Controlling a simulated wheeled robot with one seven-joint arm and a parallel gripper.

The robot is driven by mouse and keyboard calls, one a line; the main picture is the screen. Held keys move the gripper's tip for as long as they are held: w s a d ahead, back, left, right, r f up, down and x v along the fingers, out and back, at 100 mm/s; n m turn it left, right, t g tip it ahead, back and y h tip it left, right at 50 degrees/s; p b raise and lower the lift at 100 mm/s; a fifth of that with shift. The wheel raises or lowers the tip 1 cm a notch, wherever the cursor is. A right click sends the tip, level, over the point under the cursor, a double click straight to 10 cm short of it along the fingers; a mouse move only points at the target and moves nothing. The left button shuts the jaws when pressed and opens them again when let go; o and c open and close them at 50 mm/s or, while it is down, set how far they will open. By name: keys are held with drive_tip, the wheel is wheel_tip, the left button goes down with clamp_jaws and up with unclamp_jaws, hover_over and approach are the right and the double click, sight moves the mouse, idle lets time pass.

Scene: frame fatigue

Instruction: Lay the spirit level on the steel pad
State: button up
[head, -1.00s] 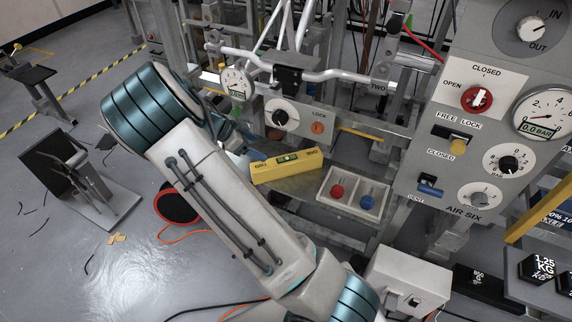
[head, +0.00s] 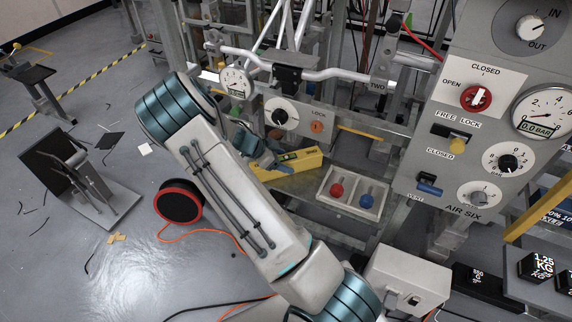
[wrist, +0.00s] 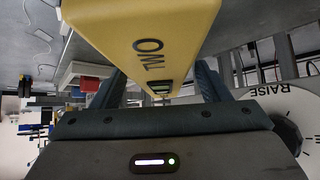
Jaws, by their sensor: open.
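The yellow spirit level (head: 305,160) lies on a grey metal shelf (head: 306,204) under the bike frame, its left end partly hidden by my gripper. In the wrist view the level (wrist: 145,35) passes lengthwise between the two dark fingers of my gripper (wrist: 160,82), and "TWO" shows on it. My gripper (head: 263,160) is open and is at the level's left part in the head view. Whether the fingers touch it cannot be told. I cannot single out the steel pad for certain.
A pale tray (head: 325,196) with a red and a blue knob stands right of the level. A panel with a black dial (head: 281,117) rises behind it. The AIR SIX panel (head: 420,165) stands to the right.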

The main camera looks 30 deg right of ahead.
drive_tip(key=shift+d+f, duration=0.5)
drive_tip(key=shift+f, duration=0.05)
drive_tip(key=c, duration=1.2)
drive_tip(key=shift+c, duration=0.5)
drive_tip(key=shift+r, duration=0.2)
